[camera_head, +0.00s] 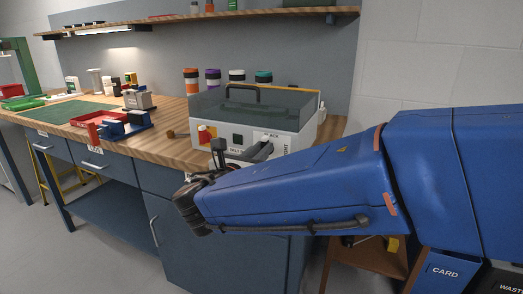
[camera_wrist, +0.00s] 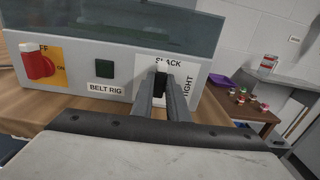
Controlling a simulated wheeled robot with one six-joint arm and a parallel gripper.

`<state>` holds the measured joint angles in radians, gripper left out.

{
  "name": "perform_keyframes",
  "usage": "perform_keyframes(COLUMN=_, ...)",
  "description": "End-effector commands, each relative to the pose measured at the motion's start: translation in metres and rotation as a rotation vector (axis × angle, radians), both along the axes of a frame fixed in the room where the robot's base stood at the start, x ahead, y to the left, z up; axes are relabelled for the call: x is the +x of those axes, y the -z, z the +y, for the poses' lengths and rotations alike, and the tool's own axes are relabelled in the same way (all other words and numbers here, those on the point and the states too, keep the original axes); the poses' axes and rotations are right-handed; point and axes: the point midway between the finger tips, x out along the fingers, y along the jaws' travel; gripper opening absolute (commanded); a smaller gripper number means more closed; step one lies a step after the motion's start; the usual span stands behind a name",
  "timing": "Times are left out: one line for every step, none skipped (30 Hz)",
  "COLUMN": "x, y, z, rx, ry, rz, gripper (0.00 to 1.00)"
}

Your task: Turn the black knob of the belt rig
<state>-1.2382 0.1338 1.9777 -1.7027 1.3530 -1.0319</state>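The belt rig (camera_head: 240,118) is a light grey box with a smoky clear cover, standing on the wooden bench. Its black knob (camera_wrist: 160,86) sits on a white panel below the word SLACK, with TIGHT to the right. In the wrist view my gripper (camera_wrist: 164,78) has its two grey fingers at the panel, one on each side of the knob. The gap is narrow, and I cannot tell whether the fingers press on the knob. In the head view my gripper (camera_head: 260,151) reaches the rig's front and hides the knob.
A red switch (camera_wrist: 38,62) on a yellow OFF/ON plate and a dark green button (camera_wrist: 104,68) are left of the knob. A red tray (camera_head: 95,117) and a small brown piece (camera_head: 170,134) are on the bench left of the rig. Bottles with coloured bands (camera_head: 237,76) stand behind.

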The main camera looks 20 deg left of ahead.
Motion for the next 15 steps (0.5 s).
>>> perform_keyframes(x=-0.0003, y=0.0009, z=0.0002, rx=-0.001, ry=-0.001, rz=0.001, gripper=0.27)
perform_keyframes(x=-0.0002, y=0.0008, z=0.0002, rx=-0.001, ry=-0.001, rz=0.001, gripper=0.31)
perform_keyframes(x=-0.0002, y=0.0006, z=0.0002, rx=-0.001, ry=0.0, rz=0.0, gripper=0.31)
perform_keyframes(x=-0.0002, y=0.0005, z=0.0002, rx=-0.001, ry=0.0, rz=0.0, gripper=0.31)
perform_keyframes(x=-0.0001, y=0.0004, z=0.0002, rx=0.0, ry=0.0, rz=0.0, gripper=0.31)
perform_keyframes(x=-0.0001, y=0.0003, z=0.0002, rx=0.0, ry=0.0, rz=0.0, gripper=0.31)
perform_keyframes(x=0.0, y=0.0002, z=0.0001, rx=0.0, ry=0.0, rz=0.0, gripper=0.31)
perform_keyframes(x=0.0, y=0.0001, z=0.0001, rx=0.0, ry=0.0, rz=0.0, gripper=0.31)
perform_keyframes(x=0.0, y=0.0, z=0.0001, rx=0.0, ry=0.0, rz=0.0, gripper=0.31)
perform_keyframes(x=-0.0002, y=0.0, z=0.0002, rx=0.0, ry=0.0, rz=0.0, gripper=0.31)
perform_keyframes(x=-0.0007, y=-0.0001, z=0.0003, rx=0.0, ry=0.0, rz=-0.001, gripper=0.31)
perform_keyframes(x=-0.002, y=-0.0002, z=0.0005, rx=0.001, ry=-0.001, rz=-0.001, gripper=0.31)
perform_keyframes(x=-0.0034, y=-0.0003, z=0.0006, rx=0.001, ry=-0.001, rz=-0.001, gripper=0.31)
perform_keyframes(x=-0.0054, y=-0.0003, z=0.0008, rx=0.001, ry=-0.001, rz=-0.001, gripper=0.31)
perform_keyframes(x=-0.0088, y=-0.0004, z=0.0012, rx=0.001, ry=-0.001, rz=-0.001, gripper=0.31)
